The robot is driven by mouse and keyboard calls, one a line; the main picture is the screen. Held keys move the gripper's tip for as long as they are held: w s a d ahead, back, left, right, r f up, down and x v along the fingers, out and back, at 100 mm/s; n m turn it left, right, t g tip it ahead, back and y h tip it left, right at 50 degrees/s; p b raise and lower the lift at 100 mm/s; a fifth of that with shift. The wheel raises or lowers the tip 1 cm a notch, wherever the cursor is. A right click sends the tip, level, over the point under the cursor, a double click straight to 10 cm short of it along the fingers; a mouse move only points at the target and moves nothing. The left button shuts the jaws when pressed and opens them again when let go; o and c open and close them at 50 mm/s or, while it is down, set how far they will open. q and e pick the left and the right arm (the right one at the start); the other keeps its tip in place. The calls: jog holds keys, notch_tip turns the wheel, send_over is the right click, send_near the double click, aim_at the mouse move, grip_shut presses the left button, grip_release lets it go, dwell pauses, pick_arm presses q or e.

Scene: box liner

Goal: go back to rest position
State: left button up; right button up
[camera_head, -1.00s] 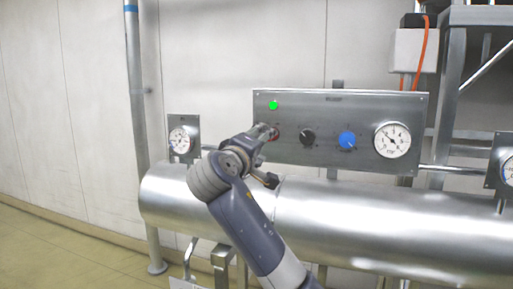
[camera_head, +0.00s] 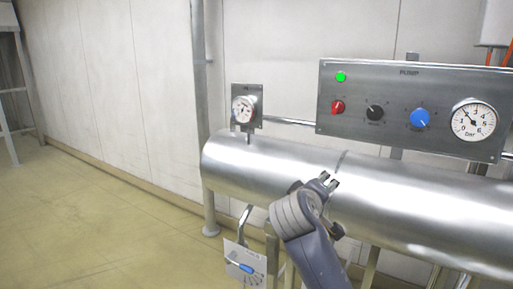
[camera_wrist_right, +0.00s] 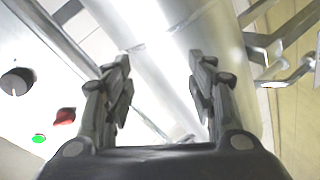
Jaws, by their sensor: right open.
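My right gripper (camera_head: 331,181) is in front of the big silver cylinder (camera_head: 260,165), below the control panel (camera_head: 400,140), and apart from the panel's knobs. In the right wrist view my right gripper (camera_wrist_right: 160,75) shows two spread fingers with nothing between them. The panel carries a red knob (camera_head: 338,107), a black knob (camera_head: 375,112), a blue knob (camera_head: 419,118) and a lit green lamp (camera_head: 341,77). The red knob (camera_wrist_right: 65,116) and green lamp (camera_wrist_right: 38,139) also show in the right wrist view. My left gripper is not in view.
A pressure gauge (camera_head: 473,122) sits on the panel's right, and a smaller gauge (camera_head: 243,108) stands left of it. A vertical pipe (camera_head: 200,100) rises behind the cylinder. A white sign (camera_head: 245,263) hangs below. The floor (camera_head: 80,220) at left is clear.

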jog(key=s+d+f+m+g+y, duration=0.1)
jog(key=s+f+g, duration=0.1)
jog(key=s+f, duration=0.5)
jog(key=s+f+g+y, duration=0.1)
jog(key=s+f+y, duration=0.15)
jog(key=f, duration=0.85)
jog(key=s+d+f+m+g+y, duration=0.1)
jog(key=s+f+g, duration=0.1)
jog(key=s+f, duration=0.55)
jog(key=s+f+m+g+y, duration=0.15)
jog(key=s+f, duration=0.45)
jog(key=s, duration=0.6)
jog(key=s+f+m+g+y, duration=0.1)
jog(key=s+f+g, duration=0.3)
jog(key=s, duration=0.9)
notch_tip(320, 180, down, 29)
jog(key=s, duration=0.2)
jog(key=s+d+f+g, duration=0.1)
jog(key=s+d+f, duration=0.2)
jog(key=s+f, duration=1.1)
jog(key=shift+s+d+f, duration=0.4)
jog(key=shift+s, duration=0.5)
